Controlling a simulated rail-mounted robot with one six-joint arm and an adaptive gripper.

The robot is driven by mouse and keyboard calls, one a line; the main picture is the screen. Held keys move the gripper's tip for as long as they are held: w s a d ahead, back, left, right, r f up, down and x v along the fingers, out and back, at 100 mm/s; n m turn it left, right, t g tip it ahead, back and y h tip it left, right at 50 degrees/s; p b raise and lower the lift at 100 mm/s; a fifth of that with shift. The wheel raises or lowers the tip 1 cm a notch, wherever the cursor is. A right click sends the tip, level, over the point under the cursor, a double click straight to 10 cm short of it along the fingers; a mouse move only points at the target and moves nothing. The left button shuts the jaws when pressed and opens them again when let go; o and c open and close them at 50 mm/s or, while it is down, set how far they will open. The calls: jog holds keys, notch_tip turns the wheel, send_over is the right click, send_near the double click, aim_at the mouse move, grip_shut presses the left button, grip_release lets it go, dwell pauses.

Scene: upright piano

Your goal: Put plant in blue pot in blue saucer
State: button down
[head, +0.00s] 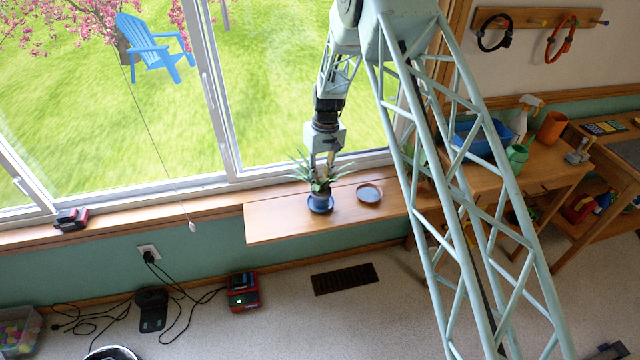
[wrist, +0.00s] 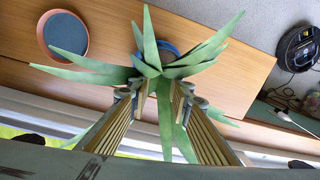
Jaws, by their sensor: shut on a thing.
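The plant in the blue pot (head: 321,197), with long pointed green leaves, is upright at the window shelf. The blue saucer (head: 320,209) shows as a dark blue rim directly beneath the pot. I cannot tell whether the pot rests on it or is held just above. My gripper (head: 321,178) reaches down from above and is shut on the plant among its leaves. In the wrist view the leaves (wrist: 150,62) spread around the fingertips and hide most of the pot. A bit of blue rim (wrist: 168,48) shows behind them.
A terracotta saucer (head: 369,193) with a grey-blue inside lies just right of the pot on the wooden shelf (head: 270,222). The window is close behind. A side table at right holds a blue bin, green can (head: 517,156) and orange pot (head: 551,127). The shelf's left end is clear.

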jog(key=shift+f, duration=0.35)
jog(key=shift+f, duration=0.15)
jog(key=c, duration=2.4)
grip_release()
jog(key=r, duration=0.3)
jog(key=r+p, duration=0.1)
jog(key=r, duration=0.3)
jog(key=r+p, duration=0.1)
jog(key=r, duration=0.3)
jog(key=shift+w+d+r, duration=0.2)
jog(key=shift+d+r, duration=0.05)
jog(key=shift+d, duration=0.15)
jog(key=shift+r, duration=0.4)
jog(key=shift+r, duration=0.15)
